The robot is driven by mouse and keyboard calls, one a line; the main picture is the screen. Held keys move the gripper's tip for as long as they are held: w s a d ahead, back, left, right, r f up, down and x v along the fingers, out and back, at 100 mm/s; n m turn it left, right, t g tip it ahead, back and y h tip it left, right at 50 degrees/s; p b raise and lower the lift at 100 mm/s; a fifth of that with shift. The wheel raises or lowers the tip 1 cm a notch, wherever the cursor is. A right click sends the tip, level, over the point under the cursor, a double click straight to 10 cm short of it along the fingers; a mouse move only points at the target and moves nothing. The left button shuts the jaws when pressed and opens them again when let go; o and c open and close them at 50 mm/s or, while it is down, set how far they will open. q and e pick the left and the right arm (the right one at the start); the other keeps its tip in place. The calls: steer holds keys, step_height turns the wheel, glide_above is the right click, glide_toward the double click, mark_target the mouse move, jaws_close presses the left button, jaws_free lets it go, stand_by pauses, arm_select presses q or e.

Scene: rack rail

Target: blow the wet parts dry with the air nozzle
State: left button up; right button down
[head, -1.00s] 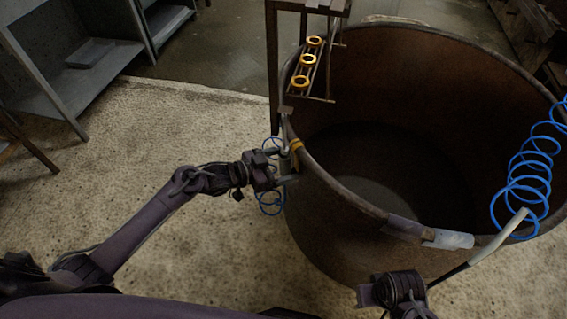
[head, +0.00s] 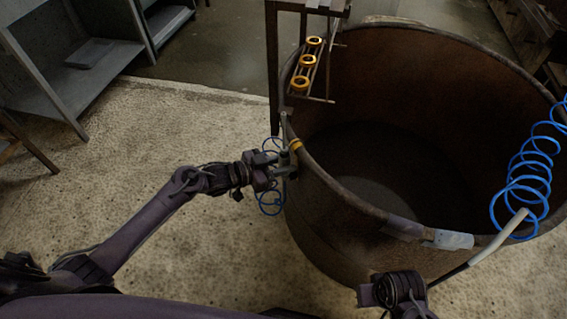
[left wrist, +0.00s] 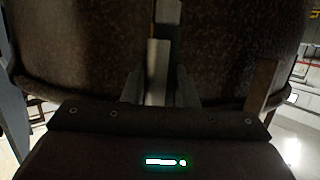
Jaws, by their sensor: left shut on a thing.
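Three gold ring-shaped parts (head: 308,60) sit in a row on a narrow rack rail at the far left of a big rusty drum (head: 340,215). I cannot tell how wet they are. My left gripper (head: 285,163) is at the drum's left rim, below the rings, shut on a slim grey upright piece that looks like the air nozzle (head: 284,132). In the left wrist view a grey bar (left wrist: 158,70) stands between the fingers, close to the drum wall. A blue coiled hose (head: 270,198) hangs below. My right gripper (head: 385,292) shows only partly; its fingers are unclear.
A yellow band (head: 296,145) is on the drum rim beside my left gripper. A second blue coil (head: 522,190) and a pale rod (head: 500,237) are at the right rim. Metal shelves (head: 95,75) stand at the left. The floor between is clear.

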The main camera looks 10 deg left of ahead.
mark_target(281, 156)
arm_select(q)
steer(key=shift+r+p, duration=1.9)
steer(key=shift+r, duration=0.15)
steer(key=f+p+v, duration=0.1)
steer(key=p+v, duration=0.2)
steer(key=v, duration=0.4)
steer(key=shift+s+a+f, duration=0.35)
steer(key=shift+a+f, duration=0.05)
steer(key=shift+a, duration=0.05)
